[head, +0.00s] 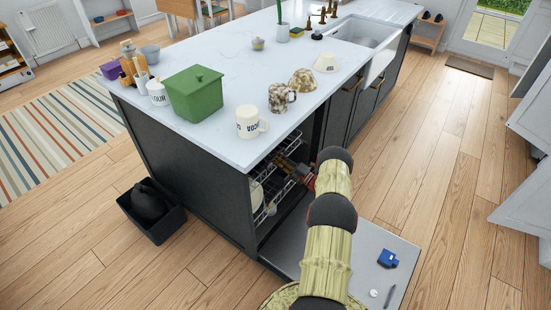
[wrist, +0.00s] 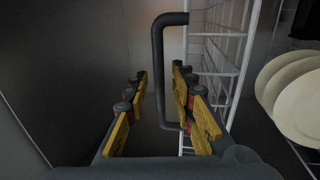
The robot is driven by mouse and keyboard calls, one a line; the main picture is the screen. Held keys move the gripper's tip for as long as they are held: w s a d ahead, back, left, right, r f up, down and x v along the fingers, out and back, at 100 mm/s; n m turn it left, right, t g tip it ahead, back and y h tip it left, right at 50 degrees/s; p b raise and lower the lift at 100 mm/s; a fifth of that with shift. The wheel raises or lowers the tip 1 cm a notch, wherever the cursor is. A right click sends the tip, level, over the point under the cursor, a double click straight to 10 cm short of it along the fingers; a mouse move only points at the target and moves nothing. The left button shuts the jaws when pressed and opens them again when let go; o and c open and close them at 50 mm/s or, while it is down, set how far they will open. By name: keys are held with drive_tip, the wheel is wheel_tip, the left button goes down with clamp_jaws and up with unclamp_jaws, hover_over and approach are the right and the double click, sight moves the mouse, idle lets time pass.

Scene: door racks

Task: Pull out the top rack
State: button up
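The dishwasher under the counter is open, with its door (head: 345,250) folded down. The top rack (head: 292,141) is white wire and sits inside the cavity. In the wrist view, a white wire rack (wrist: 215,68) stands at right of centre, with a dark bent bar (wrist: 158,75) like a handle at its side. My gripper (head: 297,174) reaches into the opening. In the wrist view my gripper (wrist: 160,85) is open, its yellow fingers on either side of the bar's long part. No contact with the bar is visible; its depth is hard to tell.
White plates (wrist: 295,95) stand at the right of the wrist view. Mugs, bowls and a green box (head: 195,93) stand on the counter (head: 220,140) above. Floor to the right is clear.

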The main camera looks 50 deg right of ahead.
drive_tip(key=shift+w+r, duration=0.1)
drive_tip(key=shift+w, duration=0.25)
drive_tip(key=shift+c, duration=0.4)
clamp_jaws()
idle(0.4)
